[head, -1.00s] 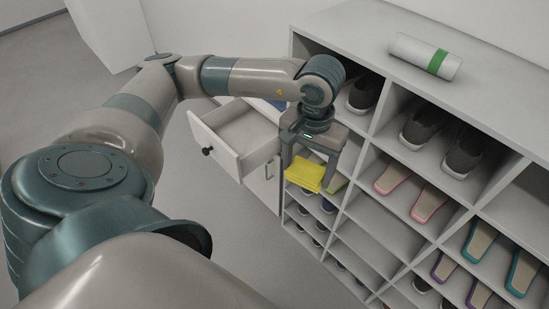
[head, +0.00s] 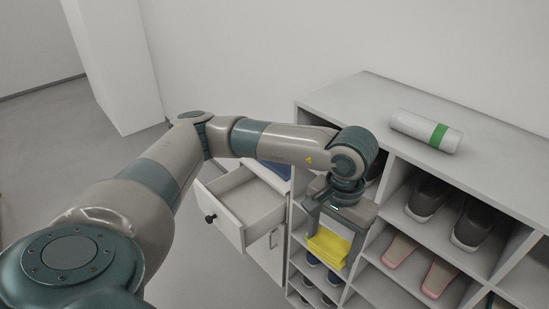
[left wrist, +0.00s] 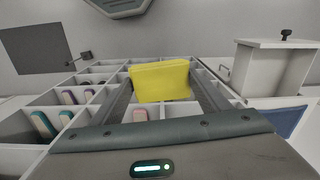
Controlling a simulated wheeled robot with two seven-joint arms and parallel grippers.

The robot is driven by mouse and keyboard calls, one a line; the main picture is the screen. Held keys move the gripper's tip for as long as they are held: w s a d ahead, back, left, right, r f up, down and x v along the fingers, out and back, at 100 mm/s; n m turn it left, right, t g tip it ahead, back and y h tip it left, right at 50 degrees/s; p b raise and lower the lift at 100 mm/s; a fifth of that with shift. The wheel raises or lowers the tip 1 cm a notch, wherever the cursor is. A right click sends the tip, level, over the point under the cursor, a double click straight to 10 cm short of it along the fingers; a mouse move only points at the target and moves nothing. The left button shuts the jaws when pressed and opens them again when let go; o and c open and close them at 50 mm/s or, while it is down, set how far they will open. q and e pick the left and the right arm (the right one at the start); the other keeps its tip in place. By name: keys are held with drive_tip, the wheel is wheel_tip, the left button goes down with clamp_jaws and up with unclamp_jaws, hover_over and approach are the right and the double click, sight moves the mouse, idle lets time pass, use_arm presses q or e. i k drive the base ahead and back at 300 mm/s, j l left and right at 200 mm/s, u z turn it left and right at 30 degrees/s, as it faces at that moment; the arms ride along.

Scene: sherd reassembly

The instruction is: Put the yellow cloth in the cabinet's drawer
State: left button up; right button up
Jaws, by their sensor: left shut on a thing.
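The yellow cloth (head: 328,246) is a folded pad held between the fingers of my left gripper (head: 330,240), in front of the shoe rack. It also shows in the left wrist view (left wrist: 160,80), gripped between both fingers. The cabinet's drawer (head: 240,204) is pulled open to the left of the gripper, with a dark round knob on its front. Its visible inside looks empty. The drawer also shows at the right of the left wrist view (left wrist: 272,70). My right gripper is in neither view.
The white shoe rack (head: 372,92) stands right of the cabinet, with dark shoes (head: 428,196) and pink sandals (head: 400,250) in its compartments. A white roll with a green band (head: 425,130) lies on top. A blue item (head: 274,168) lies behind the drawer. Open floor is at left.

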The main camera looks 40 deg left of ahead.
sight(231, 201)
drive_tip(key=i+j+u, duration=0.2)
drive_tip(key=j+u, duration=0.15)
drive_tip(key=i+j+u, duration=0.5)
drive_tip(key=j+u, duration=0.2)
